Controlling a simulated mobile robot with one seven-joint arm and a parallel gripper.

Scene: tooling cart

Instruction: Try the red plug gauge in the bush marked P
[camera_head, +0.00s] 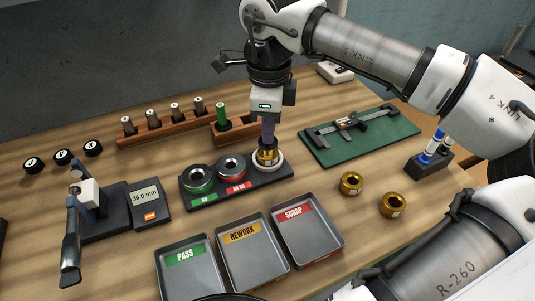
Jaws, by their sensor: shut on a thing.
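My gripper (268,134) points straight down over the right end of the dark fixture (283,176). It is shut, with its fingertips right above a brass bush (267,158) standing in the pale ring there. What it grips is mostly hidden by the fingers; it appears to be the red plug gauge, as no red gauge shows in the wooden holder (238,133) beside the green plug gauge (222,117). I cannot tell how deep it sits in the bush. The bush's letter is too small to read.
Two other brass bushes, one nearer the fixture (350,183) and one further right (393,205), stand on the table. Green-marked (198,180) and red-marked (231,167) rings sit on the fixture. PASS (188,281), REWORK (252,276) and SCRAP (308,245) trays lie in front. A caliper (350,123) lies behind right.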

